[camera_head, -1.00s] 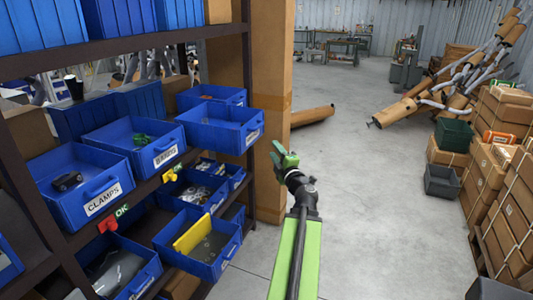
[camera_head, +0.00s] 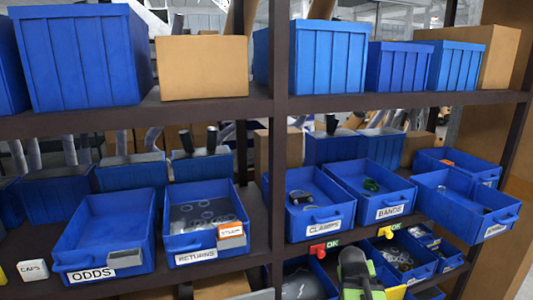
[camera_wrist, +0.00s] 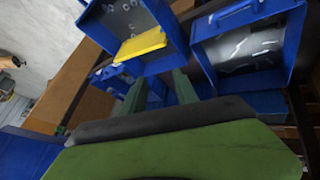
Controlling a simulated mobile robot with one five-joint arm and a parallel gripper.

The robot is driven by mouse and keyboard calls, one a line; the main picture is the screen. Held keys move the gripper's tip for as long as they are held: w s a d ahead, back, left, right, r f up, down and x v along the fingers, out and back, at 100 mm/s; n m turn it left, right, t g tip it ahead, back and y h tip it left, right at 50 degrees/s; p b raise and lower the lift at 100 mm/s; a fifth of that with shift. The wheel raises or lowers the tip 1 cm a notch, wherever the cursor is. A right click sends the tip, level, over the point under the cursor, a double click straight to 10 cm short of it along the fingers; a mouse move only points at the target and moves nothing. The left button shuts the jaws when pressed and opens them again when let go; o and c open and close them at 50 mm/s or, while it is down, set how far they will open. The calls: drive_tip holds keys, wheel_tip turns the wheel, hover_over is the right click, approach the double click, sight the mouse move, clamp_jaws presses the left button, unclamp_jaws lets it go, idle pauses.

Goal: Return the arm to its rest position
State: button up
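My gripper (camera_head: 354,262) shows at the bottom edge of the head view, in front of the shelf below the CLAMPS bin (camera_head: 318,208). Part of it is cut off by the frame. In the wrist view its two dark green fingers (camera_wrist: 160,90) stand apart with nothing between them, so it is open and empty. Beyond the fingers are a blue bin with a yellow card (camera_wrist: 141,45) and another blue bin (camera_wrist: 250,45) holding small metal parts. I cannot tell the exact gap to them.
Dark shelf rails (camera_head: 400,101) carry blue bins, among them ODDS (camera_head: 92,272), RETURNS (camera_head: 197,254) and BANDS (camera_head: 388,212). A cardboard box (camera_head: 202,67) sits on the upper shelf. Several bins stick out over the shelf front. Grey floor (camera_wrist: 40,40) shows at left in the wrist view.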

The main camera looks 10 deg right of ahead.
drive_tip(key=s+a+f+n+g+y, duration=0.1)
drive_tip(key=s+a, duration=0.3)
drive_tip(key=a, duration=0.8)
drive_tip(key=s+a+f+n+g+y, duration=0.1)
drive_tip(key=s+a+f+g+y, duration=0.1)
drive_tip(key=a, duration=1.1)
drive_tip(key=shift+s+a+f+g+y+p, duration=0.15)
drive_tip(key=shift+s+a+g+y+p, duration=0.2)
drive_tip(key=shift+s+g+y, duration=0.6)
drive_tip(key=shift+w+d, duration=0.1)
drive_tip(key=shift+d, duration=0.15)
